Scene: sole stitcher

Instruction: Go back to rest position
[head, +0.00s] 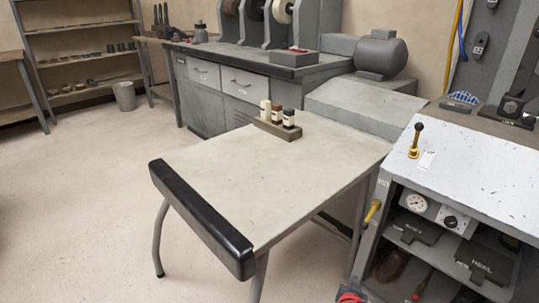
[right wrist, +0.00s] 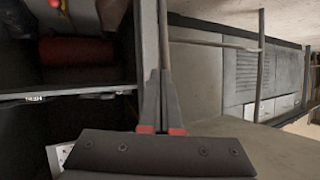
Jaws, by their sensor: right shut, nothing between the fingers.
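My right gripper (head: 351,296) shows only as a small red and dark piece at the bottom edge of the head view, beside the lower left of the open-fronted cabinet. In the right wrist view my right gripper (right wrist: 164,78) has its dark fingers together, with red parts at their base and nothing between them. My left gripper is not in the head view.
A pale table (head: 265,178) with a black padded edge (head: 200,217) stands in the middle, with small bottles (head: 276,115) in a holder. Floor (head: 75,200) at the left is clear.

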